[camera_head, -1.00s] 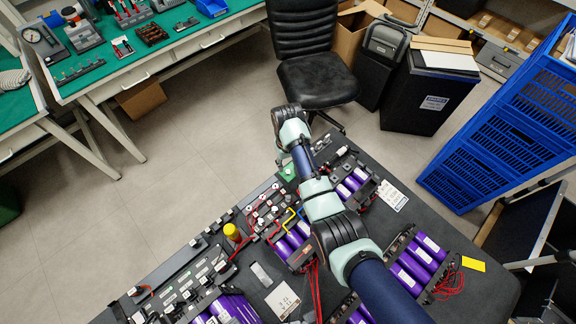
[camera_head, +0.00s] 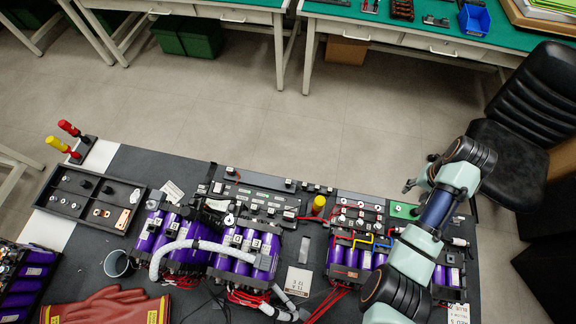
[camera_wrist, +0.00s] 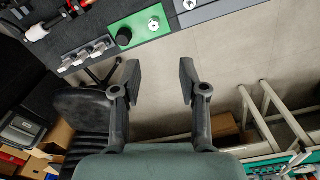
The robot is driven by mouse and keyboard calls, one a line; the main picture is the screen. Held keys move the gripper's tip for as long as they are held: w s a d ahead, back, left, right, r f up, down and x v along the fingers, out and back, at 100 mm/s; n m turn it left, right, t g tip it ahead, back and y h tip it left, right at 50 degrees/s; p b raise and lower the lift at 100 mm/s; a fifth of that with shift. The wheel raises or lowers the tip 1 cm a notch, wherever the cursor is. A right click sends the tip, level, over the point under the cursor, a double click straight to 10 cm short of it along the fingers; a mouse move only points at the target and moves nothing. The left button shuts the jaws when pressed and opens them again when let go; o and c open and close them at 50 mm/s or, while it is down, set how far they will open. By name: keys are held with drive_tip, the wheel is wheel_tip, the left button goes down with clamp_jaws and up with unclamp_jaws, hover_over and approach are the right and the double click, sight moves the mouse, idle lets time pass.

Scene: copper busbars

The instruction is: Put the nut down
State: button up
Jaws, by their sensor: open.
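My gripper (camera_wrist: 160,75) is open, with nothing between its fingers in the wrist view. In the head view my gripper (camera_head: 410,186) is above the far edge of the dark workbench, close to a green plate (camera_head: 400,211). In the wrist view the green plate (camera_wrist: 131,40) lies beyond the fingertips. It carries a black knob (camera_wrist: 124,37) and a small round silver piece (camera_wrist: 154,23) that looks like a nut. The fingers are apart from both. In the head view the silver piece is too small to tell.
Purple battery modules (camera_head: 243,250) and busbar parts fill the workbench. A yellow-capped part (camera_head: 318,204) stands left of the green plate. A dark parts tray (camera_head: 75,200) lies at the left. A black chair (camera_head: 515,120) stands beyond my arm. The floor behind the bench is open.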

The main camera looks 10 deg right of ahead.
drive_tip(key=w+a+r+n+t+h, duration=0.1)
drive_tip(key=w+a+r+n+t, duration=0.2)
drive_tip(key=a, duration=0.6)
drive_tip(key=w+a+r+n+t, duration=0.1)
drive_tip(key=w+a+r+t, duration=0.15)
drive_tip(key=w+a, duration=0.45)
drive_tip(key=w+a+r+n+t+h, duration=0.15)
drive_tip(key=a+r, duration=0.25)
drive_tip(key=a, duration=0.7)
drive_tip(key=s+a+r+n+t+y, duration=0.1)
drive_tip(key=s+a+r+t, duration=0.1)
drive_tip(key=a+r, duration=0.3)
drive_tip(key=s+a+r+n+t+y, duration=0.2)
drive_tip(key=a+r, duration=0.3)
drive_tip(key=a, duration=0.4)
drive_tip(key=shift+s+a+t, duration=0.15)
drive_tip(key=shift+s+t, duration=0.65)
drive_tip(key=shift+s, duration=0.05)
